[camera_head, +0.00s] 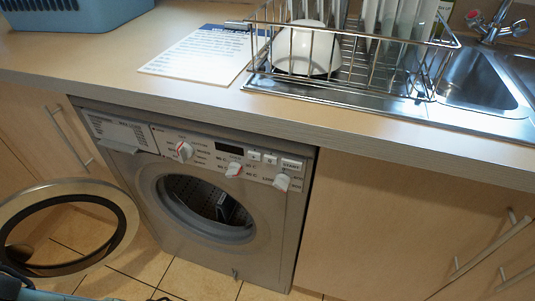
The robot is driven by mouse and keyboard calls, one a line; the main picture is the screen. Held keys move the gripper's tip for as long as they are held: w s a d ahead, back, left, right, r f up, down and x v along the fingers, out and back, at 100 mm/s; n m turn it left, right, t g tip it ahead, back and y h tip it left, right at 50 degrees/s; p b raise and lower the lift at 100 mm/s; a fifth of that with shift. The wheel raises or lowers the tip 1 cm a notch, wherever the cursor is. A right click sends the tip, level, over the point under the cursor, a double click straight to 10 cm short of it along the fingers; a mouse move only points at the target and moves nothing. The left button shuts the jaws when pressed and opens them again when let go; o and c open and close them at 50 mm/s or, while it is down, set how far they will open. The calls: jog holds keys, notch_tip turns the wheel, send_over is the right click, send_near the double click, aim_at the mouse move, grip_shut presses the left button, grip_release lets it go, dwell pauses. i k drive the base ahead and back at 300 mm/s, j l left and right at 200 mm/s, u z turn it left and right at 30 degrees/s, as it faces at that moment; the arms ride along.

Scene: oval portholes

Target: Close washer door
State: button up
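The washer (265,225) is a grey front-loader built in under the counter, with its control panel along the top. Its round opening shows the dark drum (205,203) inside. The washer door (128,215) is a round ring with a silver rim and a dark inner band. It stands wide open, swung out to the left of the opening, and floor tiles show through its middle. The door's left edge reaches the picture's edge. My gripper cannot be made out in this view.
The counter (185,92) overhangs the washer. It holds a blue basket (75,12), a printed sheet (200,55), a dish rack (345,75) and a sink (475,80). Cabinets with bar handles flank the washer. Tiled floor (195,280) shows in front.

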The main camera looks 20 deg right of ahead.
aim_at(22, 203)
jog(key=i+j+u, duration=0.1)
jog(key=u, duration=0.35)
jog(key=i+j+u, duration=0.15)
jog(key=u, duration=0.25)
jog(key=i+j+u, duration=0.15)
jog(key=u, duration=0.3)
